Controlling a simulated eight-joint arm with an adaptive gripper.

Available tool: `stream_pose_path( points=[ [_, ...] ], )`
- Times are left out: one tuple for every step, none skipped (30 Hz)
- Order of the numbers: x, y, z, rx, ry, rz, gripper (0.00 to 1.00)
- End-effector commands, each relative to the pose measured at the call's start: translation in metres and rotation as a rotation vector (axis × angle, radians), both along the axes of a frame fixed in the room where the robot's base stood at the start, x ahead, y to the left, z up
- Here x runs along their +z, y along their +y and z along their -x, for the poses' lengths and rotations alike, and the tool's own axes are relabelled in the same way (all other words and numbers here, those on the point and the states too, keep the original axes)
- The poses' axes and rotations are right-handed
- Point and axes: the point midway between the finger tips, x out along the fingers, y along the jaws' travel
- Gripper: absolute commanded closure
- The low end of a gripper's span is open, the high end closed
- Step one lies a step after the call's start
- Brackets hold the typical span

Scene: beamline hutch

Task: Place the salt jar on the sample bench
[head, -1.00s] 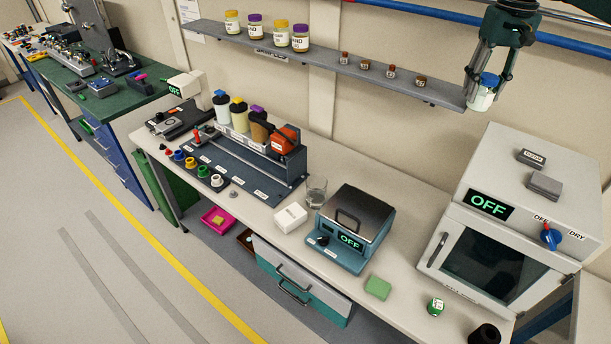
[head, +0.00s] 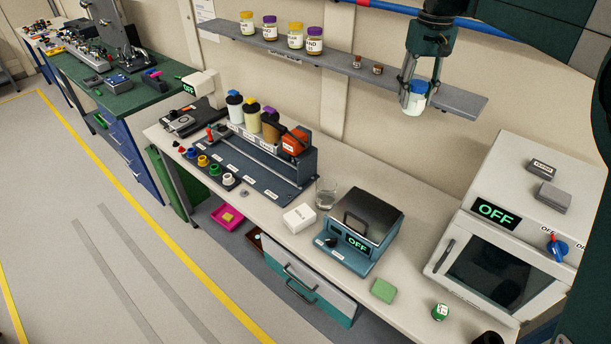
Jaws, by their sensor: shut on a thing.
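A white jar with a blue lid (head: 414,104), which I take for the salt jar, is held upright in my gripper (head: 413,97). The jaws are shut on it, a finger on each side. No label on it is readable. In the picture it overlaps the right part of the wall shelf (head: 455,98); whether it touches the shelf is hard to tell. A pale bench (head: 410,275) runs below, and a green-topped bench (head: 125,99) stands at the back left. No sign shows which is the sample bench.
Yellow- and purple-lidded jars (head: 295,36) and small vials (head: 357,62) stand on the shelf. The pale bench holds a rack of bottles (head: 260,165), a glass beaker (head: 326,194), a teal device (head: 358,232), a green block (head: 383,290) and a white oven (head: 500,240). Bare bench shows between device and oven.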

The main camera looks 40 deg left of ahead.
Motion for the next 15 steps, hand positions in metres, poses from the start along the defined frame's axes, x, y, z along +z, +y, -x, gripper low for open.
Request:
stream_pose_path(
  points=[
    [-0.011,0.005,0.000,-0.023,0.000,0.000,0.80],
    [-0.018,0.007,0.000,-0.038,0.000,0.000,0.80],
    [-0.028,0.011,0.000,-0.060,0.000,0.000,0.80],
    [-0.035,0.013,0.001,-0.077,0.000,0.000,0.80],
    [-0.043,0.016,0.002,-0.093,0.000,0.000,0.80],
    [-0.053,0.019,0.003,-0.115,0.000,0.000,0.80],
    [-0.060,0.022,0.004,-0.133,0.000,0.000,0.80],
    [-0.068,0.024,0.005,-0.149,0.000,0.000,0.80],
    [-0.078,0.028,0.007,-0.172,0.000,0.000,0.80],
    [-0.086,0.030,0.008,-0.191,0.000,0.000,0.80],
    [-0.094,0.032,0.009,-0.208,0.000,0.000,0.80],
    [-0.104,0.035,0.011,-0.230,0.000,0.000,0.80],
    [-0.111,0.037,0.013,-0.247,0.000,0.000,0.80],
    [-0.118,0.039,0.014,-0.264,0.000,0.000,0.80],
    [-0.127,0.041,0.016,-0.283,0.000,0.000,0.80]
  ],
)
